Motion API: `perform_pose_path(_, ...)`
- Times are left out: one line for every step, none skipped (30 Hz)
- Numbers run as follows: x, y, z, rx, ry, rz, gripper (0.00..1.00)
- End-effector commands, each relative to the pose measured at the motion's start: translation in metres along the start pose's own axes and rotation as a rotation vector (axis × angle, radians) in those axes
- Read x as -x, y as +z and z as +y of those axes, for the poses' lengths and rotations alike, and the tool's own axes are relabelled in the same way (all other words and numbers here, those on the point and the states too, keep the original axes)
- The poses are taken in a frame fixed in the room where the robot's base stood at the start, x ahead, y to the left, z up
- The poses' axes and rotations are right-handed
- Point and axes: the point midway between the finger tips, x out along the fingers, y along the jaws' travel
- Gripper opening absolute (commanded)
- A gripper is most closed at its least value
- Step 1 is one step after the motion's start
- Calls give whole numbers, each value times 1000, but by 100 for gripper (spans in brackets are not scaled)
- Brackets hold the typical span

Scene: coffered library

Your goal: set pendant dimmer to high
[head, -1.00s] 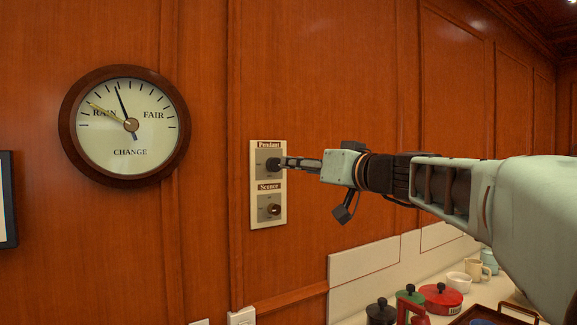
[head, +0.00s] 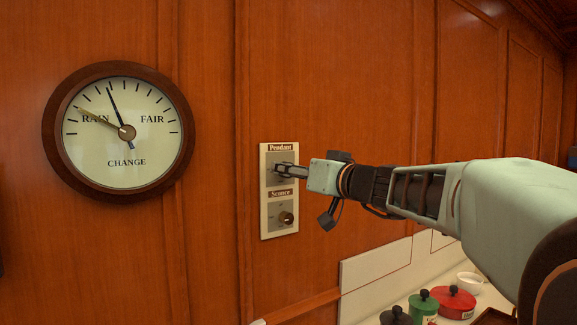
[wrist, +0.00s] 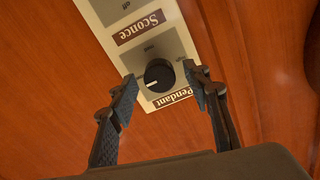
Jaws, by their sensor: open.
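A pale wall plate (head: 264,212) carries two dimmers, labelled Pendant above and Sconce below. My gripper (head: 282,171) is at the Pendant dimmer in the head view, and its fingers mostly hide that knob. In the wrist view the plate appears upside down. The black round Pendant knob (wrist: 158,75) sits on a grey square, with a white pointer mark towards the left of that picture. My open fingers also show there (wrist: 163,80), one on each side of the knob, with visible gaps. The Sconce knob (head: 286,218) is clear of the gripper.
A round barometer-like dial (head: 124,130) hangs on the wood wall left of the plate. Below right, a pale counter (head: 403,299) holds a red lidded pot (head: 454,303), a green one (head: 423,306), a dark one (head: 396,317) and a white bowl (head: 472,281).

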Motion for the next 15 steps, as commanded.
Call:
perform_pose_path(0, 0, 0, -1, 0, 0, 44)
perform_pose_path(0, 0, 0, -1, 0, 0, 44)
perform_pose_path(-1, 0, 0, -1, 0, 0, 44)
perform_pose_path(-1, 0, 0, -1, 0, 0, 44)
perform_pose_path(-1, 0, 0, -1, 0, 0, 44)
perform_pose_path(-1, 0, 0, -1, 0, 0, 44)
perform_pose_path(-1, 0, 0, -1, 0, 0, 44)
perform_pose_path(-1, 0, 0, -1, 0, 0, 44)
perform_pose_path(-1, 0, 0, -1, 0, 0, 44)
perform_pose_path(-1, 0, 0, -1, 0, 0, 43)
perform_pose_path(0, 0, 0, -1, 1, 0, 40)
perform_pose_path(0, 0, 0, -1, 0, 0, 36)
perform_pose_path(0, 0, 0, -1, 1, 0, 32)
perform_pose_path(0, 0, 0, -1, 1, 0, 29)
perform_pose_path(0, 0, 0, -1, 1, 0, 24)
